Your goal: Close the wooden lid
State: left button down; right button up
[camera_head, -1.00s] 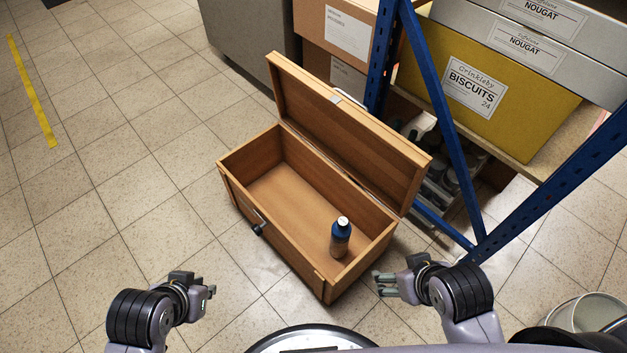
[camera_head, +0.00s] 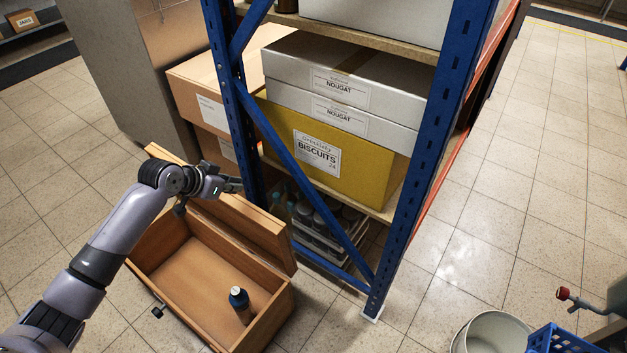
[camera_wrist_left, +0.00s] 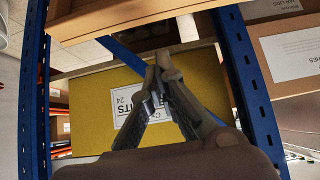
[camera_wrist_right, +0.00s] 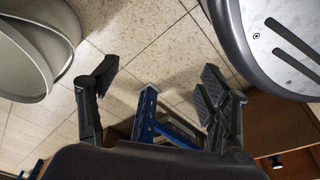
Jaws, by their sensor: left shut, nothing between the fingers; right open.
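The wooden chest (camera_head: 150,265) stands on the floor at lower left of the head view. Its hinged wooden lid (camera_head: 262,238) is open, tilted up along the side nearest the shelf rack. A dark blue bottle (camera_head: 240,302) stands inside. My left gripper (camera_head: 238,185) is shut and empty, over the lid's upper edge near the rack's blue post; contact cannot be told. The left wrist view shows its closed fingers (camera_wrist_left: 158,68) facing the rack. My right gripper (camera_wrist_right: 160,80) is open and empty in the right wrist view, outside the head view.
The blue rack (camera_head: 300,185) stands close behind the lid, holding a yellow biscuits box (camera_head: 375,180) and grey nougat boxes (camera_head: 395,120). Cardboard boxes (camera_head: 188,95) are beside it. A bucket (camera_head: 490,330) and blue crate (camera_head: 560,340) are at lower right. Floor between is clear.

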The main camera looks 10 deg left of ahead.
pick_arm(q)
jog(key=shift+w+d+r, duration=0.1)
jog(key=shift+w+r, duration=0.05)
jog(key=shift+w, duration=0.35)
jog(key=shift+w+r, duration=0.15)
jog(key=shift+w, duration=0.3)
jog(key=f, duration=0.2)
jog(key=w+f+b, duration=0.1)
jog(key=f, duration=0.1)
jog(key=w+f+b, duration=0.1)
jog(key=f, duration=0.2)
jog(key=shift+w+d+f, duration=0.1)
jog(key=shift+d, duration=0.25)
pick_arm(e)
notch_tip(320, 180, up, 7)
jog(key=w, duration=0.2)
jog(key=shift+w+t, duration=0.25)
jog(key=shift+t, duration=0.05)
jog(key=shift+s+d+f, duration=0.1)
jog(key=shift+f, duration=0.1)
